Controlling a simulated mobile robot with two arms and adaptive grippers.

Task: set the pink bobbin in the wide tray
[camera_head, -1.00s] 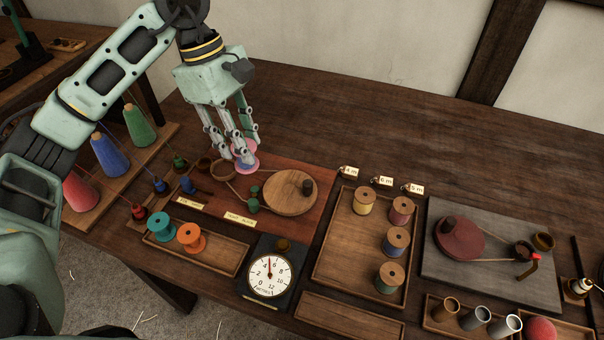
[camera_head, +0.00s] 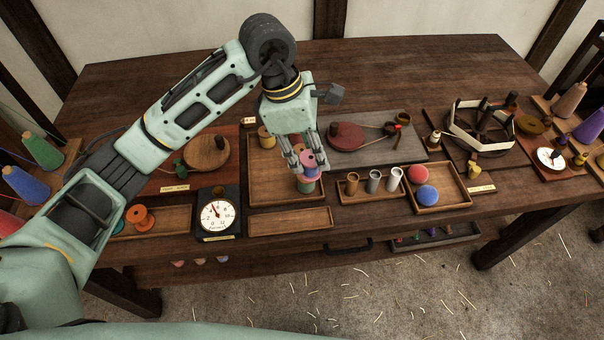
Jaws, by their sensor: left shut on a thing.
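My left gripper (camera_head: 307,165) is shut on the pink bobbin (camera_head: 308,160) and points down over the right part of the wide tray (camera_head: 270,182). The pink bobbin hides part of a green bobbin (camera_head: 305,186) that stands in the tray's front right; I cannot tell whether the two touch. The tray's back right is hidden behind my gripper. The left front of the tray is bare. My right gripper is not in view.
A narrow empty tray (camera_head: 290,221) lies in front of the wide tray. A dial (camera_head: 216,214) stands at its front left.

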